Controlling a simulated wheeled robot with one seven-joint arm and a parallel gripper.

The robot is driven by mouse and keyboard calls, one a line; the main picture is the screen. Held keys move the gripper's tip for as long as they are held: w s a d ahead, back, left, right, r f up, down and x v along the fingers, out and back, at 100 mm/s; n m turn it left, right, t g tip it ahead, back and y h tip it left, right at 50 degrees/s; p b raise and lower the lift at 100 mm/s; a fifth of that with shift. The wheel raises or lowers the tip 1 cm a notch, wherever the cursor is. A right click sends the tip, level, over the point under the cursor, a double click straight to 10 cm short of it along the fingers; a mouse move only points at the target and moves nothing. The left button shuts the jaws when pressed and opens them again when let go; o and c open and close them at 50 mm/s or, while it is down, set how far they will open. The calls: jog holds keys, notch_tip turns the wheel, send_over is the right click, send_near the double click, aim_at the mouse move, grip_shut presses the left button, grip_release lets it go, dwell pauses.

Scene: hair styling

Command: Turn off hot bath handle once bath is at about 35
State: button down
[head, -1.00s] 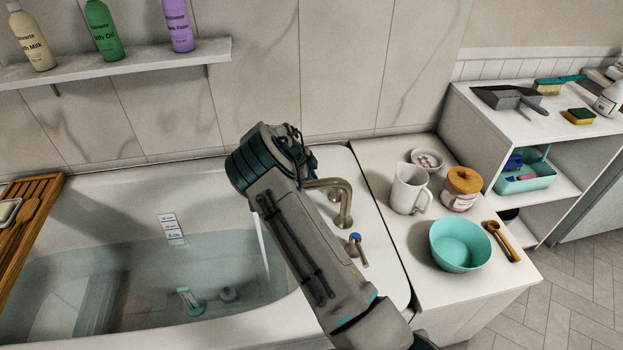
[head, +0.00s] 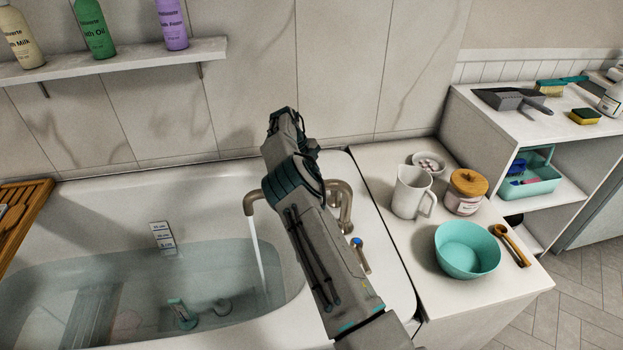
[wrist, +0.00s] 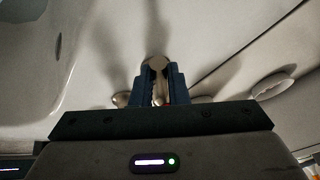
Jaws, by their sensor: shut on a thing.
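My gripper (wrist: 159,75) shows in the wrist view, its two dark blue fingers shut on a metal tap handle (wrist: 157,93) with a small red mark beside it. In the head view my arm hides the gripper and this handle. The brass-coloured spout (head: 344,203) arches over the tub, and a thin water stream (head: 259,255) runs from it. The blue-marked handle (head: 357,243) stands free, right of my arm. The bath (head: 95,207) holds water. A teal-and-white float (head: 182,313), perhaps the thermometer, is in the water; its reading is too small to tell.
A level strip (head: 162,236) is on the tub wall. The counter (head: 440,290) at right holds a white jug (head: 411,192), a wooden-lidded jar (head: 466,191) and a teal bowl (head: 467,250). A wooden bath tray (head: 30,215) lies at far left. A bottle shelf (head: 120,62) hangs above.

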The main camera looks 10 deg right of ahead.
jog(key=shift+w+d+m+g, duration=0.3)
jog(key=shift+w+d+m, duration=0.05)
jog(key=shift+m, duration=0.35)
jog(key=shift+d, duration=0.1)
jog(key=c, duration=1.4)
grip_release()
jog(key=s+d+r, duration=0.6)
jog(key=d+r, duration=0.4)
jog(key=r, duration=0.1)
jog(key=shift+s, duration=0.1)
